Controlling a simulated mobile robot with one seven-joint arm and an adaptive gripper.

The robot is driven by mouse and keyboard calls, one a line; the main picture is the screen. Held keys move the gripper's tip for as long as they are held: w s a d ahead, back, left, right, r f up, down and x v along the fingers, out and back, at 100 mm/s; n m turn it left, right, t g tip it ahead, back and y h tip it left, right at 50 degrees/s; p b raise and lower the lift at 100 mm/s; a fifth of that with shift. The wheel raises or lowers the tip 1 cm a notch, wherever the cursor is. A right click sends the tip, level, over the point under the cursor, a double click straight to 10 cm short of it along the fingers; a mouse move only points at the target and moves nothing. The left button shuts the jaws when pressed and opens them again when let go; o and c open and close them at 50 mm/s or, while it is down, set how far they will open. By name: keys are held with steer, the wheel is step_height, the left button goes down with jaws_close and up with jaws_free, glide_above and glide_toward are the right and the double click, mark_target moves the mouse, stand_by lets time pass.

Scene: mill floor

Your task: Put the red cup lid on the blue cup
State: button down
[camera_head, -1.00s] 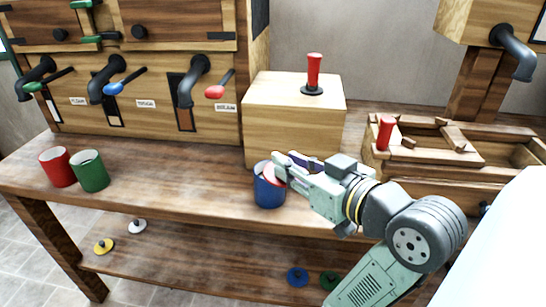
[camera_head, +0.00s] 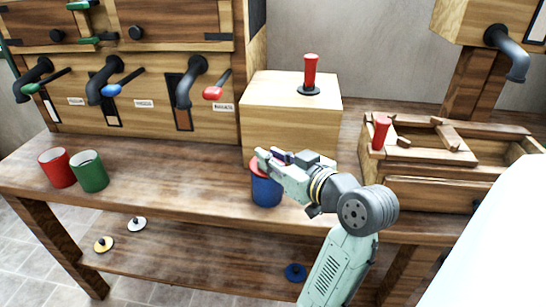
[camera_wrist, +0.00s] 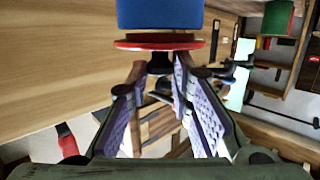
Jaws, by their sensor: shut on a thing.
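The blue cup (camera_head: 266,190) stands upright on the bench, in front of the wooden box. The red cup lid (camera_head: 256,165) is at the cup's top, roughly level. In the wrist view the red lid (camera_wrist: 158,43) lies against or just off the rim of the blue cup (camera_wrist: 160,14), with a thin pale band between them; I cannot tell whether it is fully seated. My gripper (camera_head: 268,156) is over the cup from the right. In the wrist view my gripper (camera_wrist: 160,75) is shut on the lid's dark knob. My fingers partly hide the lid in the head view.
A red cup (camera_head: 57,167) and a green cup (camera_head: 89,171) stand at the left. A wooden box (camera_head: 292,110) with a red-handled lever is close behind the blue cup. White (camera_head: 137,224), yellow (camera_head: 103,244) and blue (camera_head: 295,272) lids lie on the lower shelf. Bench space left of the cup is clear.

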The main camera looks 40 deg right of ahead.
steer(key=shift+f+b, duration=0.35)
steer(key=shift+f, duration=0.1)
steer(key=c, duration=1.4)
jaws_free()
steer(key=shift+c, duration=0.2)
steer(key=shift+r, duration=0.1)
steer(key=shift+r+p, duration=0.3)
steer(key=shift+s+r, duration=0.2)
steer(key=shift+s, duration=0.05)
steer(key=b+v, duration=0.1)
steer(key=v, duration=1)
steer(key=shift+s+b, duration=0.25)
steer(key=shift+b, duration=0.1)
steer(key=shift+r, duration=0.1)
